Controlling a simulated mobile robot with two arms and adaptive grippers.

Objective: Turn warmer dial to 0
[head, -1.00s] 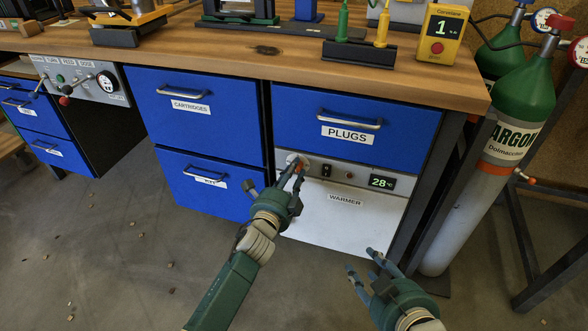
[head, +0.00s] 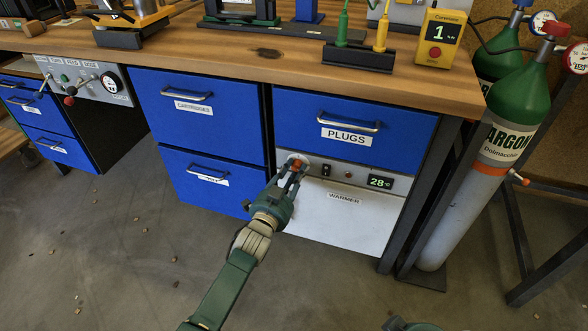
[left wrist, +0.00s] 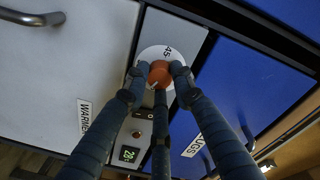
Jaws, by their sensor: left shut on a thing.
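The warmer (head: 345,215) is a pale drawer front with a grey control strip under the PLUGS drawer. Its dial is a red-orange knob (left wrist: 160,74) on a white round scale plate (left wrist: 150,53), where "45" can be read in the left wrist view. My left gripper (left wrist: 160,80) has its fingers around the knob and is shut on it. In the head view the left gripper (head: 294,172) reaches the strip's left end and partly hides the dial (head: 297,164). The warmer display (head: 381,182) reads 28°C. My right gripper is out of view; only a bit of that arm shows at the bottom edge.
A black switch (head: 326,170) and a small red lamp (head: 348,174) sit right of the dial. The blue PLUGS drawer (head: 400,135) with its handle is just above. Blue drawers (head: 205,108) stand to the left, an argon cylinder (head: 510,125) to the right.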

